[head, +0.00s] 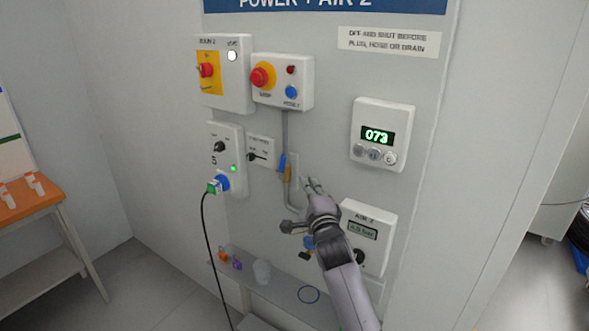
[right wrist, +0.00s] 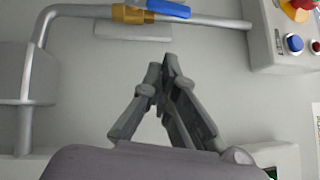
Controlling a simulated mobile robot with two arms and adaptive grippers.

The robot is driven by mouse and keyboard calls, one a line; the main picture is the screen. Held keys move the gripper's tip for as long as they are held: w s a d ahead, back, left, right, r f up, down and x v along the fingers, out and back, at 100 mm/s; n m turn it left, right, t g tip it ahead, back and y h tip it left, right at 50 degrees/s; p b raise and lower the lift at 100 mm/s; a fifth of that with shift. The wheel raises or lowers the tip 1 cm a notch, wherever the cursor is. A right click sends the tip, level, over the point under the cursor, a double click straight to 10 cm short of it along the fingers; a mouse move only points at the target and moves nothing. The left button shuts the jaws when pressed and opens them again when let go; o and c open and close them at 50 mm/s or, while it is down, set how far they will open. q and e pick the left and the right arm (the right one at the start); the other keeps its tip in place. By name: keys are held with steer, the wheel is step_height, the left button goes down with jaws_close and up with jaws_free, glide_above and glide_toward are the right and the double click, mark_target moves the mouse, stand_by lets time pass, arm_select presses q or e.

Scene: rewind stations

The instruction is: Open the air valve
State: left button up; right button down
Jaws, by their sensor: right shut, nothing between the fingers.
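The air valve has a blue lever (head: 282,162) on a brass body (head: 287,174), set in a grey pipe on the wall panel. In the right wrist view the blue lever (right wrist: 168,8) and brass body (right wrist: 130,14) are at the top edge. The lever lies along the pipe. My right gripper (head: 313,184) is shut and empty, in front of the panel to the lower right of the valve. Its fingertips (right wrist: 164,62) show below the valve in the right wrist view, apart from the lever. My left gripper is not in view.
An AIR 2 gauge box (head: 381,213) is partly behind my right arm. A display box reading 073 (head: 360,117) is above it. The stop-button box (head: 283,98) sits above the pipe. A socket box with a plugged cable (head: 211,135) is left. A shelf (head: 285,290) with small items is below.

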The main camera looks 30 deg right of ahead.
mark_target(282, 168)
steer(key=w, duration=0.2)
steer(key=w+p, duration=0.1)
steer(key=w, duration=0.1)
steer(key=w+r, duration=0.1)
steer(key=w, duration=0.1)
steer(key=shift+w+a, duration=0.15)
steer(key=shift+a, duration=0.1)
steer(key=n+p, duration=0.1)
steer(key=p, duration=0.1)
steer(key=w+r+g+p, duration=0.1)
steer(key=p, duration=0.2)
steer(key=shift+w+a+r+n+y, duration=0.15)
steer(key=shift+a+n+y, duration=0.15)
steer(key=shift+n, duration=0.1)
